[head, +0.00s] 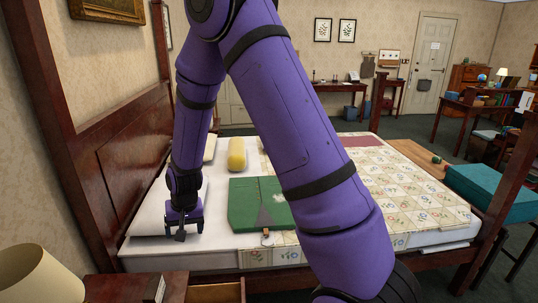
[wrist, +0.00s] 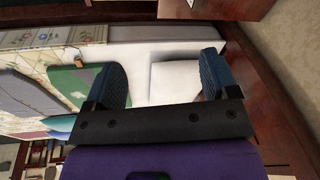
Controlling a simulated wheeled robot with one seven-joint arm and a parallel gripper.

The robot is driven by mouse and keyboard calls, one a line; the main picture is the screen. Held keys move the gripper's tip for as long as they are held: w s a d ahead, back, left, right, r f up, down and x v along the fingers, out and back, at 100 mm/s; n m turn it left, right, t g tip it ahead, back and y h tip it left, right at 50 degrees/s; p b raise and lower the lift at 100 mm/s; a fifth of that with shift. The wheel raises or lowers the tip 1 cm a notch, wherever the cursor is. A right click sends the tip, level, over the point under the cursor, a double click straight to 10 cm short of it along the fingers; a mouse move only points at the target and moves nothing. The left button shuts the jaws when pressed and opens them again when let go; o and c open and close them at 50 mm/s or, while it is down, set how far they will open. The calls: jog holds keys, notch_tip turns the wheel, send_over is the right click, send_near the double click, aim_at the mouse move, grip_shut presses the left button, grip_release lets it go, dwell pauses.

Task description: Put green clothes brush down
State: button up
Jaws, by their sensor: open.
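My gripper (head: 182,232) is low over the head end of the bed, beside the white pillow (head: 150,215). In the wrist view my gripper (wrist: 164,78) has its two dark blue fingers wide apart, with only white bedding and the pillow (wrist: 176,82) showing between them. No green clothes brush can be made out for certain in either view. A small item with a tan part (head: 266,233) lies at the near edge of a flat green piece (head: 243,208) on the bed; it is too small to identify.
A yellow bolster (head: 236,153) and a patterned quilt (head: 410,195) lie on the bed. The dark wooden headboard (head: 100,120) stands close to my arm. An open drawer (head: 215,291) and a lampshade (head: 35,275) are at the near side.

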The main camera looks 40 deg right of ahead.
jog(key=s+d+r+n+t, duration=0.1)
jog(key=s+r, duration=0.5)
jog(key=r, duration=0.5)
jog(key=s+d+r+n+t, duration=0.15)
jog(key=s+r, duration=0.35)
jog(key=r, duration=0.6)
jog(key=s+d+r, duration=0.1)
jog(key=s+r, duration=0.3)
jog(key=s, duration=0.5)
jog(key=s+d+r+n, duration=0.1)
jog(key=s+d+r, duration=0.1)
jog(key=s+r, duration=0.3)
jog(key=s, duration=0.4)
jog(key=shift+s+d+r+t+h, duration=0.15)
jog(key=shift+s+r+t+h, duration=0.1)
jog(key=shift+t+h, duration=0.15)
jog(key=shift+o, duration=0.5)
jog(key=shift+n, duration=0.25)
